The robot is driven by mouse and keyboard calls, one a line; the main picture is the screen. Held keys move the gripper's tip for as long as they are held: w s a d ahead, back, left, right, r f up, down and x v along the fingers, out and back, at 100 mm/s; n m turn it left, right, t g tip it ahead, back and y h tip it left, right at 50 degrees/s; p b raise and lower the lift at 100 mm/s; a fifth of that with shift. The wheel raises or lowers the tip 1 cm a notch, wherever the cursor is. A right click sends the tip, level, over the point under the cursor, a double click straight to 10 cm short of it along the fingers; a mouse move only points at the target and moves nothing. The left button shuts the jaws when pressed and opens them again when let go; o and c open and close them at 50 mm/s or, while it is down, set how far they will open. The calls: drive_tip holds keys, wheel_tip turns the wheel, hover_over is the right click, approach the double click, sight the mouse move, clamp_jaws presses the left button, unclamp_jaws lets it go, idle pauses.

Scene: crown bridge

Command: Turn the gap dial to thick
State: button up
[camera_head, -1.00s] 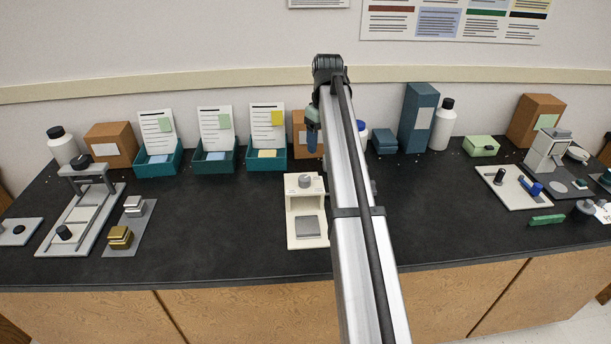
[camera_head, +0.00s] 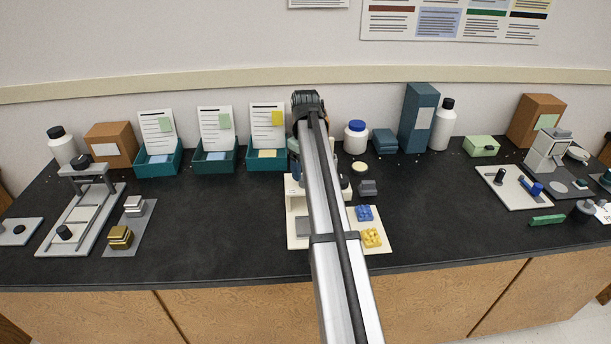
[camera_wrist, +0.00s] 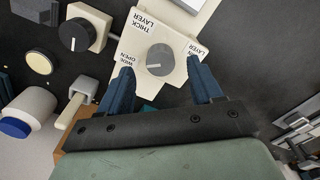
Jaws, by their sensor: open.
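The gap dial (camera_wrist: 160,58) is a round grey knob on a cream housing (camera_wrist: 166,82) in the wrist view. Its white pointer line points left, towards the "WIDE OPEN" label (camera_wrist: 126,64). The "THICK LAYER" label (camera_wrist: 145,27) is at its upper left and a partly hidden "THIN LAYER" label (camera_wrist: 193,50) at its right. My gripper (camera_wrist: 159,66) is open, with one blue finger on each side of the dial and visible gaps to it. Whether the fingertips are at dial height I cannot tell. In the head view my arm hides the dial; part of the cream station (camera_head: 292,190) shows.
A black knob (camera_wrist: 75,36) on a cream block is beside the dial housing. A white jar with a blue cap (camera_head: 356,138) stands behind. Teal bins (camera_head: 215,160) stand at the back left.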

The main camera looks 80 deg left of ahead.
drive_tip(key=shift+f, duration=1.6)
drive_tip(key=c, duration=1.1)
